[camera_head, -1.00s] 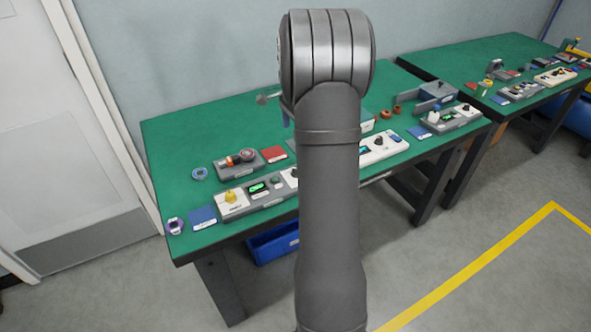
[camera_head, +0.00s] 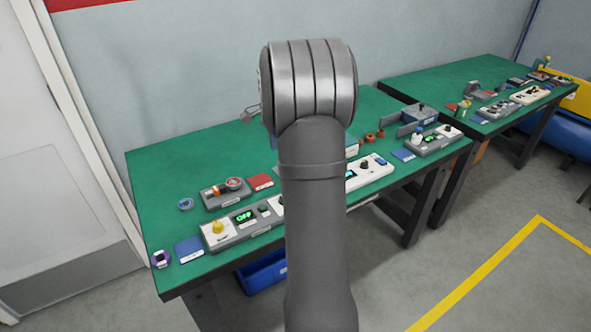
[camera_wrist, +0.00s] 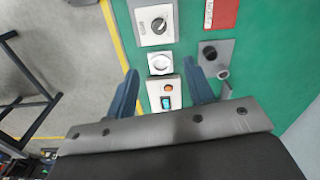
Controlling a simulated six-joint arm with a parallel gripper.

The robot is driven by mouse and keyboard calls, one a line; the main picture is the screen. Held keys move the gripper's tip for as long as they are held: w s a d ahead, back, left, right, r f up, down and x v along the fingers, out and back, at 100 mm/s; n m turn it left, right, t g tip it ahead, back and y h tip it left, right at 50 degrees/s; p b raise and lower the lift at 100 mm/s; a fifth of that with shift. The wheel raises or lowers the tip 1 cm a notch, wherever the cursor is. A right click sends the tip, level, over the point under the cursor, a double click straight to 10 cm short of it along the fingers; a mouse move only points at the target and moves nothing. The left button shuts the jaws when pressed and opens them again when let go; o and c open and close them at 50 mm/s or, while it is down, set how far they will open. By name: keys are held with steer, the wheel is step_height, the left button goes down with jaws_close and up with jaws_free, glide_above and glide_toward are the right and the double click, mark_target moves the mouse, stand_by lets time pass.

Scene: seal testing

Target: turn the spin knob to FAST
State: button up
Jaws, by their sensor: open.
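In the wrist view, a pale panel carries a dark round knob (camera_wrist: 158,25) with a pointer mark. Its lettering is too small to read, so I cannot tell whether it is the spin knob. My gripper (camera_wrist: 163,84) is open and empty, its two blue fingers spread above the bench, with the knob beyond the fingertips. A grey unit with a yellow knob (camera_head: 218,227) stands to the left. My arm hides most of the gripper there.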

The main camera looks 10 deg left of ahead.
step_height(320, 180, down, 18)
steer(key=n, duration=1.7)
steer(key=shift+d+n, duration=0.1)
steer(key=shift+n, duration=0.2)
steer(key=c, duration=1)
